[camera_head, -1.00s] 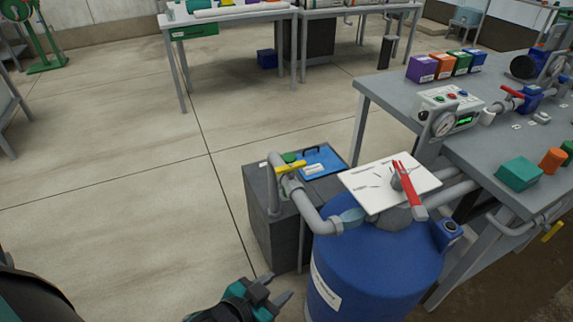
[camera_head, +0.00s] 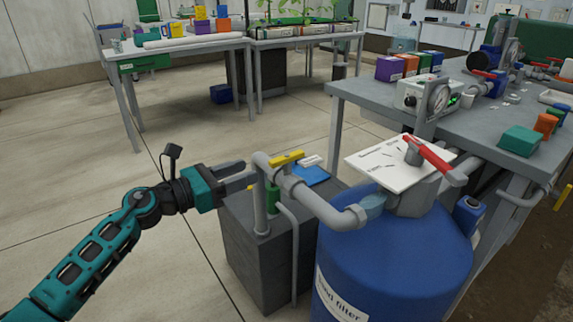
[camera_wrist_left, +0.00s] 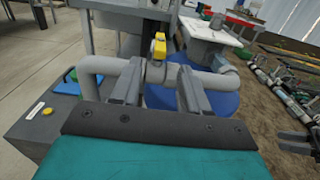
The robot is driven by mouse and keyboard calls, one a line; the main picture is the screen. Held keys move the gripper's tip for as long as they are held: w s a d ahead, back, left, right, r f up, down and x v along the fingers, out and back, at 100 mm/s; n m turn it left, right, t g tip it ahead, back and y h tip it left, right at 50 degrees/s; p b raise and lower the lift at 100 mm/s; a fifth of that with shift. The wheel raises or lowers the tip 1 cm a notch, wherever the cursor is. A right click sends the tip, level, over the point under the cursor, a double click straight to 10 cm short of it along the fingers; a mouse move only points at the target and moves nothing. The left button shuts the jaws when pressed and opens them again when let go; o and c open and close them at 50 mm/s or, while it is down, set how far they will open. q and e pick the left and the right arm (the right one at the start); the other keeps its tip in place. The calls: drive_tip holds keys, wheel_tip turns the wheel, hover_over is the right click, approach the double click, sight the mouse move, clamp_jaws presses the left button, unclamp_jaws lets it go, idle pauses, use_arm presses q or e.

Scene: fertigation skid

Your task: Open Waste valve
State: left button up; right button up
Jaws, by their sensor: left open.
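A valve with a yellow lever (camera_head: 287,158) sits on the grey pipe (camera_head: 325,208) beside the blue filter tank (camera_head: 392,262). The lever lies across the pipe. I cannot read a label on this valve. My left gripper (camera_head: 246,173) is open and empty, just left of the pipe's elbow. In the left wrist view the yellow lever (camera_wrist_left: 158,47) shows ahead, between and beyond the two fingers (camera_wrist_left: 159,70), with a visible gap between them.
A red lever (camera_head: 432,158) and a white sign board (camera_head: 385,165) stand above the tank. A dark grey box (camera_head: 262,262) with a blue item (camera_head: 311,174) on top stands below the pipe. A bench (camera_head: 470,115) with equipment is at right. Floor at left is clear.

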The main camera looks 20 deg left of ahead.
sight(287, 156)
use_arm(q)
drive_tip(key=b+x, duration=0.1)
drive_tip(key=x, duration=1.1)
drive_tip(key=shift+d, duration=0.1)
drive_tip(key=shift+s, duration=0.1)
clamp_jaws()
